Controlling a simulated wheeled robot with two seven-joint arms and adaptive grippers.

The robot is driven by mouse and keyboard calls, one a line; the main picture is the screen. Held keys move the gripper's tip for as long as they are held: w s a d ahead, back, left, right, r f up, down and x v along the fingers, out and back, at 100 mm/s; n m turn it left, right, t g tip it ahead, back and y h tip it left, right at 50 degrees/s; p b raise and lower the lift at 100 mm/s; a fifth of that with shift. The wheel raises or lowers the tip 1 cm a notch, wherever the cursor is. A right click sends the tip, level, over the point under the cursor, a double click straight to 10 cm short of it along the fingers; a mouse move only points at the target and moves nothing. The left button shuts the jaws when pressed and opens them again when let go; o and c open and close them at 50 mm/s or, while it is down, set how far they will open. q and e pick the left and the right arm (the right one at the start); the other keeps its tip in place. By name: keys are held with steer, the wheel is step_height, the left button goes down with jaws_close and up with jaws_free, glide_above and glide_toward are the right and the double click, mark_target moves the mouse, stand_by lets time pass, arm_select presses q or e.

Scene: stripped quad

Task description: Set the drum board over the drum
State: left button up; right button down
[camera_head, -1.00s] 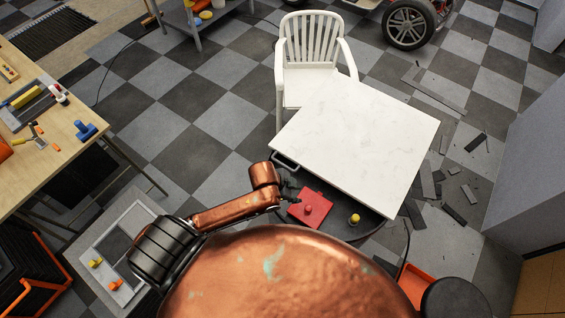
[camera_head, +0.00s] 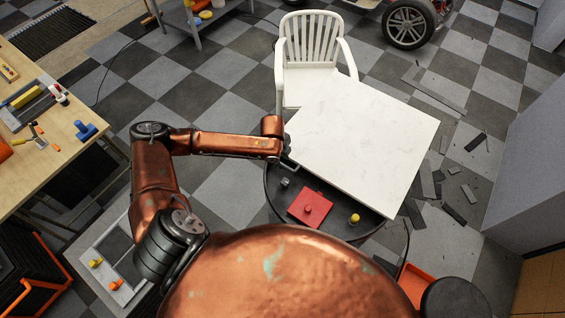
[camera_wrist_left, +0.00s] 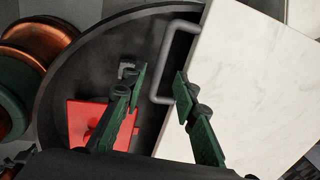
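The drum board is a white, marble-like slab (camera_head: 365,135), with a grey loop handle (camera_wrist_left: 158,70) at its near left side in the left wrist view. It covers much of the round, dark drum top (camera_head: 277,199) and reaches past its far side. My left gripper (camera_head: 289,162) is at the board's near left corner. In the left wrist view its green fingers (camera_wrist_left: 160,76) are apart, with the handle bar between or just beyond the tips; exact depth is unclear. My right gripper is not in view.
On the drum top sit a red square piece with a knob (camera_head: 310,207), a yellow knob (camera_head: 354,219) and a small grey piece (camera_head: 285,183). A white chair (camera_head: 313,55) stands behind the board. A wooden workbench (camera_head: 50,145) is at left. Dark debris (camera_head: 453,214) lies at right.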

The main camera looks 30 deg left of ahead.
mark_target(283, 165)
arm_select(q)
steer(key=shift+w+f, duration=0.15)
steer(key=shift+f, duration=0.75)
steer(key=shift+w+f, duration=0.15)
steer(key=shift+f, duration=0.75)
steer(key=shift+c, duration=0.5)
jaws_close()
